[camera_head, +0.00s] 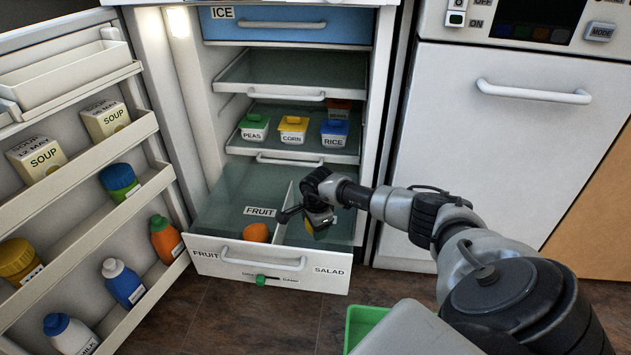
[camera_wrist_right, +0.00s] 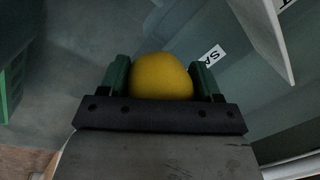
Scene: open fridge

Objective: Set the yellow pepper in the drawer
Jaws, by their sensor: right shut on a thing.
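The yellow pepper (camera_wrist_right: 161,76) sits between the green fingers of my right gripper (camera_wrist_right: 163,86) in the wrist view. In the head view my right gripper (camera_head: 312,217) is inside the open bottom drawer's area, and only a small yellow patch of the pepper (camera_head: 309,229) shows below it. The drawer (camera_head: 225,266) is pulled out, with a divider between its FRUIT side and its SALAD side. The gripper is over the SALAD side, just right of the divider. Whether the pepper touches the drawer floor cannot be told. My left gripper is not in view.
An orange fruit (camera_head: 256,233) lies in the FRUIT side. A shelf (camera_head: 262,148) above holds peas, corn and rice containers. The open fridge door (camera_head: 160,180) with bottles and soup cartons stands at left. A green bin (camera_head: 352,338) is at the bottom, partly hidden.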

